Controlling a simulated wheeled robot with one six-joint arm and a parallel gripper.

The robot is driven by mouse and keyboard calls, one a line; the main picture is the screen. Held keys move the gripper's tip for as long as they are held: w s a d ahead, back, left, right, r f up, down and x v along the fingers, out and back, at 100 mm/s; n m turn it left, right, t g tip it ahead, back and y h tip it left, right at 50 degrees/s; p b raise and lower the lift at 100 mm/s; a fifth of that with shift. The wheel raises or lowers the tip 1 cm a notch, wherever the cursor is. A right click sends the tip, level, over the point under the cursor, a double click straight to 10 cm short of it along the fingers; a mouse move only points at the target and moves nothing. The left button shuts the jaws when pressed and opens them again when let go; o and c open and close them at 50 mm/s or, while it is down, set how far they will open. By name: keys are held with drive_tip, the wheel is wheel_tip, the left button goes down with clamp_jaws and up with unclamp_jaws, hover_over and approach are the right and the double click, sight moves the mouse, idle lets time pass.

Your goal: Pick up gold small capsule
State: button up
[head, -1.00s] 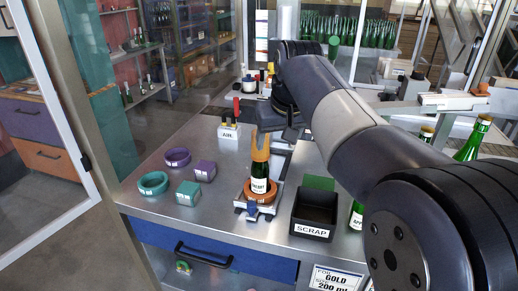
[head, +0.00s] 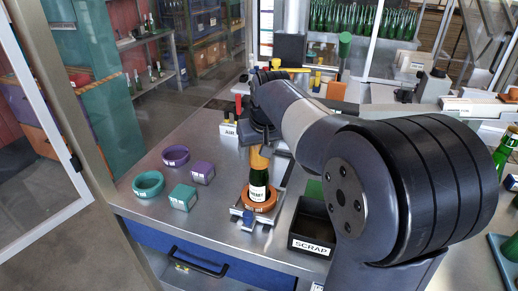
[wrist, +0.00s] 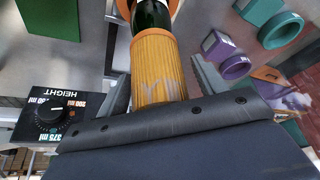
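The gold capsule (head: 258,160) sits over the neck of a dark green bottle (head: 258,184) with a white label. The bottle stands upright in an orange ring (head: 261,202) on a small metal fixture (head: 244,214). In the wrist view the capsule (wrist: 158,72) is a ribbed orange-gold sleeve with pale marks near its wide end. My gripper (head: 258,142) is over the bottle top, at the capsule. The capsule's upper end is partly hidden in the head view.
A black SCRAP bin (head: 313,228) stands right of the fixture. A purple ring (head: 175,155), purple block (head: 202,172), teal ring (head: 148,184) and teal block (head: 183,197) lie to the left. A HEIGHT dial box (wrist: 48,114) shows in the wrist view.

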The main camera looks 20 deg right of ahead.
drive_tip(key=c, duration=0.7)
wheel_tip(320, 180, up, 10)
drive_tip(key=shift+r, duration=0.1)
idle(0.3)
